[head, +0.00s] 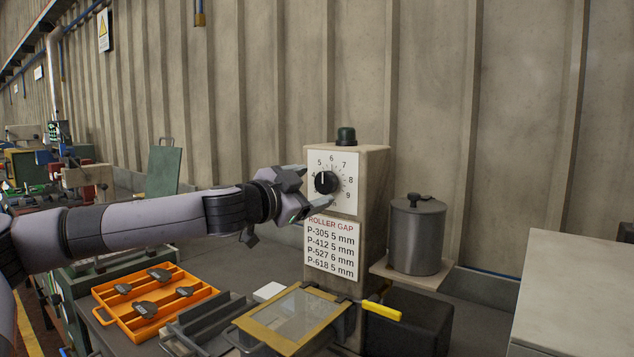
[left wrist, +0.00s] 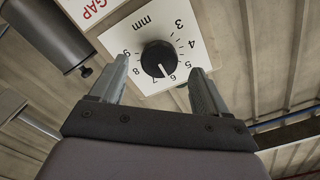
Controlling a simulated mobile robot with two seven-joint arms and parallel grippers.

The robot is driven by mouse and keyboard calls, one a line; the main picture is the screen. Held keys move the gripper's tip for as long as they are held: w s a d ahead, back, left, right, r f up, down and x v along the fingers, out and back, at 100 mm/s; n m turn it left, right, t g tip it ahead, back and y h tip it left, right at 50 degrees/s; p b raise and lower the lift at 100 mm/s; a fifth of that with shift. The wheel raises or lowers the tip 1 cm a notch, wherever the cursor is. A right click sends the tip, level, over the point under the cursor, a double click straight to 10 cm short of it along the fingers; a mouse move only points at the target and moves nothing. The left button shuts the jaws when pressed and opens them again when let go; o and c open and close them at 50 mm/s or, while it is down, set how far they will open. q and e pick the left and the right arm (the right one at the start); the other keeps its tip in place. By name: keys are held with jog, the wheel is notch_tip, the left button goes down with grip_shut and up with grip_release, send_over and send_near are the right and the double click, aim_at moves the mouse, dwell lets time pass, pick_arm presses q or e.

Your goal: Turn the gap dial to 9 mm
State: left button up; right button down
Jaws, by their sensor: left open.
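The gap dial (head: 326,182) is a black round knob on a white numbered plate (head: 347,165), on the front of a beige post. In the left wrist view the knob (left wrist: 158,59) shows a white pointer line directed close to the 6. My left gripper (head: 317,186) is open in front of the plate, one finger above the knob and one below in the head view. In the left wrist view its fingertips (left wrist: 160,66) stand on either side of the knob, with gaps visible. The lower finger covers some plate numbers. My right gripper is not in view.
A roller gap list (head: 331,247) hangs under the plate, and a dark green button (head: 346,136) tops the post (head: 375,200). A grey lidded canister (head: 417,237) stands on a shelf to the right. An orange tray (head: 130,320) with dark parts lies below my arm.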

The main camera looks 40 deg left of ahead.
aim_at(327, 182)
pick_arm(q)
jog(key=shift+w+a+f, duration=0.1)
jog(key=shift+w+a, duration=0.1)
jog(key=shift+w, duration=0.45)
jog(key=shift+w+d, duration=0.1)
jog(key=shift+w, duration=0.6)
jog(key=c, duration=1)
